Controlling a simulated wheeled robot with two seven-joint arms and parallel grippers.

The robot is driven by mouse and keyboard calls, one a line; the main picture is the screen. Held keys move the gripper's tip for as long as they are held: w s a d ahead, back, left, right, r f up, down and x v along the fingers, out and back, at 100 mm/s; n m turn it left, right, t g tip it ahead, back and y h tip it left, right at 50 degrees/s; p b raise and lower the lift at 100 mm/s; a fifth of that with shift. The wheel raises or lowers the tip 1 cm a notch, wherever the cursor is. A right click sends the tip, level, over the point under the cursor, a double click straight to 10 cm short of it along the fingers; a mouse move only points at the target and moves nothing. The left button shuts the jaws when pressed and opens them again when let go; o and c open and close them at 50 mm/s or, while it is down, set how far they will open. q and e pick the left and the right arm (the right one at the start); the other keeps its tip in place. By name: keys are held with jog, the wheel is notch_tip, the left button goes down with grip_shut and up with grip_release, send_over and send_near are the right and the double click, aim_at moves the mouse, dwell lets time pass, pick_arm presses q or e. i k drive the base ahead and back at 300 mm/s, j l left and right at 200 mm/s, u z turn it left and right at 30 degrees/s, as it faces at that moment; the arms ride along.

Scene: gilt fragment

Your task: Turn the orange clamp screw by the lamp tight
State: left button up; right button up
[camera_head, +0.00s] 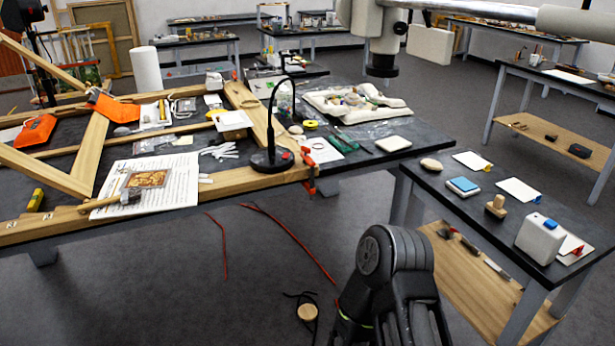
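An orange-red clamp (309,172) grips the front right corner of the wooden frame at the table edge. Its screw part (311,188) hangs down past the edge; it is too small to tell how tight it is. The black gooseneck lamp (270,161) stands on the frame corner just left of the clamp, its neck arching up. Neither gripper's fingers are in view. A dark arm link of mine (393,285) shows at the bottom, below and right of the clamp and apart from it.
A side table (455,186) with a white box (540,238) stands at right. Red cords (290,235) and a round wooden piece (307,312) lie on the floor.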

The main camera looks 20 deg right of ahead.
aim_at(306, 150)
jog(key=i+z, duration=0.1)
jog(key=z, duration=1.1)
jog(key=i+j+z, duration=0.2)
jog(key=z, duration=0.2)
jog(key=i+j+z, duration=0.45)
jog(key=j+z, duration=0.3)
jog(key=i+j, duration=0.1)
jog(key=j, duration=0.2)
jog(key=i+j, duration=0.1)
jog(key=j, duration=0.15)
jog(key=i+j+z, duration=0.1)
jog(key=j, duration=0.2)
